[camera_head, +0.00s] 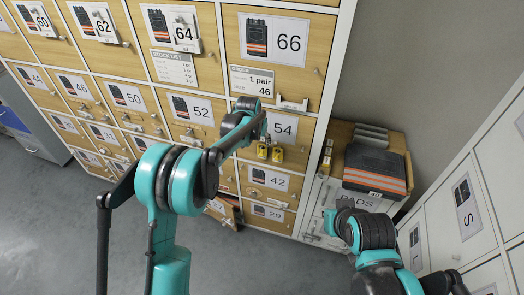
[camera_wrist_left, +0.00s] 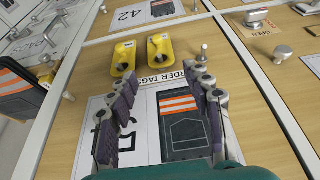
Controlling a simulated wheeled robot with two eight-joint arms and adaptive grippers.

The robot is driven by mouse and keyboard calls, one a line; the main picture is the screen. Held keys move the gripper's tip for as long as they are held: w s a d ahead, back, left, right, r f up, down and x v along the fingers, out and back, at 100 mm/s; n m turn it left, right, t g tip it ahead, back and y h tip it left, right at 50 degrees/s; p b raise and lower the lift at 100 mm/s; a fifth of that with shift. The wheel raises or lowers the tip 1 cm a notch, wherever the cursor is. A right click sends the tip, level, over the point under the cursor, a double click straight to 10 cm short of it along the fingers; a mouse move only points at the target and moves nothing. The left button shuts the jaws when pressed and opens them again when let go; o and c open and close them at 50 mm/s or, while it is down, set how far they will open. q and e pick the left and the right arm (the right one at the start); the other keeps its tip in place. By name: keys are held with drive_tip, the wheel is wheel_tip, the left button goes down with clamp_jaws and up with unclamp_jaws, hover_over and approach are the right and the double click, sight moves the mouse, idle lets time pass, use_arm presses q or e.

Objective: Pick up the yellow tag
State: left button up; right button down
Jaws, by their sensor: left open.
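Two yellow tags sit side by side on the wooden cabinet front: the left one (camera_head: 262,151) and the right one (camera_head: 277,155) show just below the 54 label in the head view. In the left wrist view both appear beyond my fingertips, one at left (camera_wrist_left: 124,58) and one at right (camera_wrist_left: 158,50), each with a dark opening and metal inside. My left gripper (camera_head: 252,118) is in front of the 54 door, its fingers apart and empty in the left wrist view (camera_wrist_left: 165,90), short of the tags. My right gripper (camera_head: 343,215) is at lower right, its jaws unclear.
Numbered wooden doors with knobs fill the cabinet (camera_head: 285,75). An order card (camera_head: 252,82) hangs above. A door near 37 (camera_head: 228,212) stands ajar. White lockers (camera_head: 455,215) stand far right.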

sight(261, 153)
use_arm(q)
drive_tip(key=b+x, duration=0.2)
drive_tip(key=x, duration=0.6)
drive_tip(key=shift+w, duration=0.25)
drive_tip(key=shift+r, duration=0.1)
drive_tip(key=c, duration=0.6)
